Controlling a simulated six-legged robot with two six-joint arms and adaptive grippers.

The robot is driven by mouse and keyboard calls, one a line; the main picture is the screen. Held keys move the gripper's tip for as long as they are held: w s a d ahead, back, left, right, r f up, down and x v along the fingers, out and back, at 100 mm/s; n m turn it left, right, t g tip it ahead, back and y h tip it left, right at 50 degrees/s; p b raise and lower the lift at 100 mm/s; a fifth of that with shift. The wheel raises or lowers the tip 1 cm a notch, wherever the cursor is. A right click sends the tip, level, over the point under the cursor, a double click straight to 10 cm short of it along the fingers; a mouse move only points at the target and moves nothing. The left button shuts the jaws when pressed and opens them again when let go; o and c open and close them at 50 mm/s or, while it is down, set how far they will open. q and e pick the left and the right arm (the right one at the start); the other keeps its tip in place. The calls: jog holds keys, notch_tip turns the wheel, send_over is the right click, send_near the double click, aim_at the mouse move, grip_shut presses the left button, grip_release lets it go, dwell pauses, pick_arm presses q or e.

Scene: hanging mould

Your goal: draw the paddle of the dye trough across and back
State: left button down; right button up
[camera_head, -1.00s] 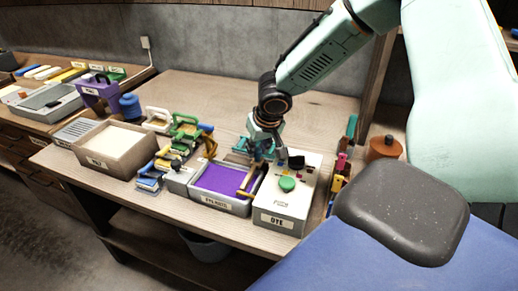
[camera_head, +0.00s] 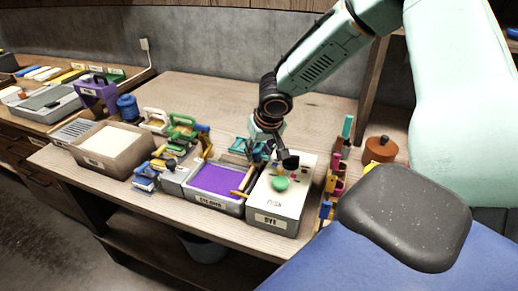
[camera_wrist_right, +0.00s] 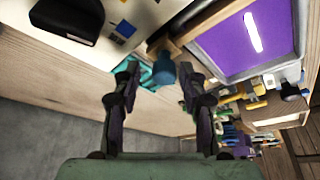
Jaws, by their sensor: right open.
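The dye trough (camera_head: 212,203) is a grey box of purple dye, left of the grey DYE control box; it also shows in the right wrist view (camera_wrist_right: 303,30). Its paddle (camera_head: 240,194) shows as a yellow-brown bar at the trough's right side. In the right wrist view a brown bar (camera_wrist_right: 190,22) runs along the trough's edge. My right gripper (camera_head: 268,148) hangs above the back end of the trough and DYE box. In its wrist view (camera_wrist_right: 160,85) the fingers are apart, with a blue knob (camera_wrist_right: 163,72) beyond the gap; I see no contact. My left gripper is not in view.
The DYE box (camera_head: 268,219) has a green button (camera_head: 280,183). Left stand coloured clamps (camera_head: 183,130) and a tray of pale material (camera_head: 85,160). Teal pieces (camera_wrist_right: 135,68) lie behind the trough. Coloured tools and a brown pot (camera_head: 381,149) are at the right. The back of the bench is clear.

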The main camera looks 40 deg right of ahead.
jog(key=shift+w+a, duration=0.15)
jog(key=v, duration=1.2)
dwell(0.7)
